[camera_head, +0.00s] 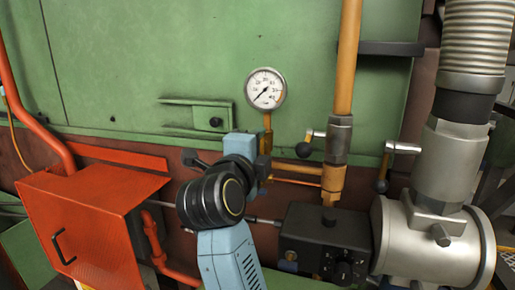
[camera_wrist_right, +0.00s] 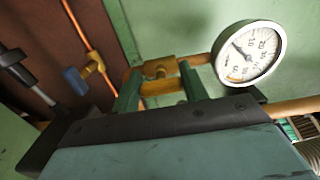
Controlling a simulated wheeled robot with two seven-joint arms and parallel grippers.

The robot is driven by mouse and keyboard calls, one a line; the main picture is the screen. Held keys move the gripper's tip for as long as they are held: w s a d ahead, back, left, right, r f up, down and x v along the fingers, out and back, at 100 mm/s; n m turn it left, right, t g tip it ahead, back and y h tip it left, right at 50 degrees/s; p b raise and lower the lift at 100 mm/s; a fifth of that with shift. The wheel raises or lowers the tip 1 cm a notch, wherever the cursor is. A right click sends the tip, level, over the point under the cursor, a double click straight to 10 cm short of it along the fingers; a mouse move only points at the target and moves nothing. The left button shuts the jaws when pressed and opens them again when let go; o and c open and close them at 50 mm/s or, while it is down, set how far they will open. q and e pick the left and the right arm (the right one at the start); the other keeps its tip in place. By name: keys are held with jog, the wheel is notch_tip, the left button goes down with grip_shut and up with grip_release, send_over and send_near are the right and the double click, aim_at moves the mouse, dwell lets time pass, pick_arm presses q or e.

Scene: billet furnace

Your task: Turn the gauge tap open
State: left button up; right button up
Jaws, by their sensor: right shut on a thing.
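The round white pressure gauge (camera_head: 265,88) stands on a brass stem (camera_head: 267,122) in front of the green panel. It also shows in the right wrist view (camera_wrist_right: 250,53). My right gripper (camera_head: 264,165) is just below the gauge, at the lower end of the stem. In the wrist view its two fingers (camera_wrist_right: 160,88) are closed on the yellow tap handle (camera_wrist_right: 159,89), beside the brass tap body (camera_wrist_right: 160,68). In the head view the wrist and gripper hide most of the tap. My left gripper is not in view.
An orange box (camera_head: 95,215) stands at left. A vertical orange pipe (camera_head: 347,60) and a lever with a black ball (camera_head: 305,149) are close at right. A black control box (camera_head: 325,243) and a silver cylinder (camera_head: 425,240) sit lower right. The wrist view shows a blue-handled fitting (camera_wrist_right: 76,80).

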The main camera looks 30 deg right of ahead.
jog(key=shift+f, duration=0.1)
jog(key=o, duration=1)
